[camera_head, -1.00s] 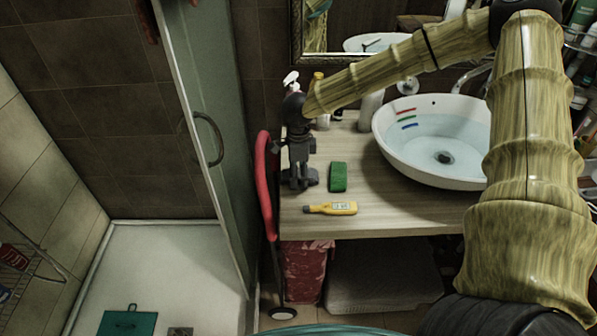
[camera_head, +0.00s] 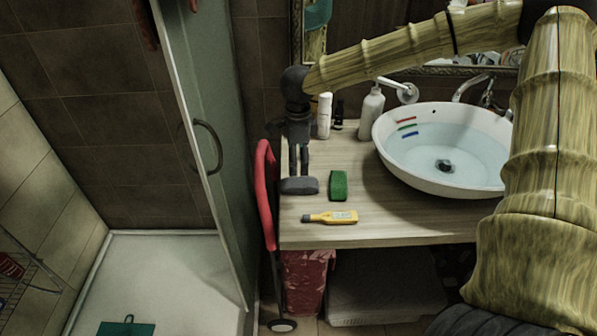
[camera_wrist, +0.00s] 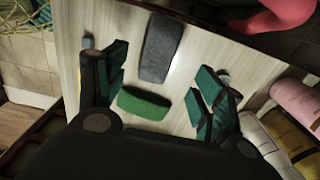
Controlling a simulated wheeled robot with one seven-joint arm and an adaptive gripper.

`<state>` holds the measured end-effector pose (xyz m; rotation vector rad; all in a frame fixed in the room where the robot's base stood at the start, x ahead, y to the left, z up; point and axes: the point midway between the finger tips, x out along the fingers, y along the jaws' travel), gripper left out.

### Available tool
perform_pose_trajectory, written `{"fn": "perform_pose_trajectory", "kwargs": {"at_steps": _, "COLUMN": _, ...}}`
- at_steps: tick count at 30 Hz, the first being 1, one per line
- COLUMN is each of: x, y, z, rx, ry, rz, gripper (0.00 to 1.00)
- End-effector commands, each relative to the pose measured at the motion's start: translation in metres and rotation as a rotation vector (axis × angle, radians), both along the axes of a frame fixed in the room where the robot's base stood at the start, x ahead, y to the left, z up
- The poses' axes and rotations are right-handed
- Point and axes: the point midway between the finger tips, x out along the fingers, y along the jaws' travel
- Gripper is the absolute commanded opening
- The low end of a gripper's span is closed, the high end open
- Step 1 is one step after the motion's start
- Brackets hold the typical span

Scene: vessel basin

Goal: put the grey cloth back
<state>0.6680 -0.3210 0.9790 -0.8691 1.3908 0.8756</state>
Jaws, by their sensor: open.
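The grey cloth (camera_head: 300,186) looks like a folded, rounded block. It lies on the wooden counter near its left end, left of a green sponge (camera_head: 339,186). My gripper (camera_head: 299,165) is above the cloth, pointing down. The wrist view shows my gripper (camera_wrist: 162,68) with its dark green fingers spread wide and nothing between them. In that view the grey cloth (camera_wrist: 162,48) lies on the counter beyond the fingers, and the green sponge (camera_wrist: 145,104) is closer to the palm.
A yellow tube-like tool (camera_head: 330,217) lies near the front edge of the counter (camera_head: 390,222). A white basin (camera_head: 440,188) with water stands right. Bottles (camera_head: 371,112) line the back. A red-framed cart handle (camera_head: 265,195) stands at the left edge, beside the glass shower door.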

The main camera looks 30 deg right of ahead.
Motion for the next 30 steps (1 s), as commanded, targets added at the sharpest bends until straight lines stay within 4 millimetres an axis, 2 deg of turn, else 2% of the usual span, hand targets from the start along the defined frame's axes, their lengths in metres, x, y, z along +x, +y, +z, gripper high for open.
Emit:
{"fn": "perform_pose_trajectory", "kwargs": {"at_steps": 3, "x": 0.000, "y": 0.000, "z": 0.016, "rx": 0.000, "ry": -0.001, "rz": -0.001, "gripper": 0.69}}
{"fn": "perform_pose_trajectory", "kwargs": {"at_steps": 9, "x": 0.000, "y": 0.000, "z": 0.031, "rx": 0.000, "ry": 0.001, "rz": -0.001, "gripper": 0.69}}
{"fn": "perform_pose_trajectory", "kwargs": {"at_steps": 30, "x": 0.000, "y": 0.000, "z": 0.034, "rx": 0.000, "ry": 0.001, "rz": 0.000, "gripper": 0.69}}
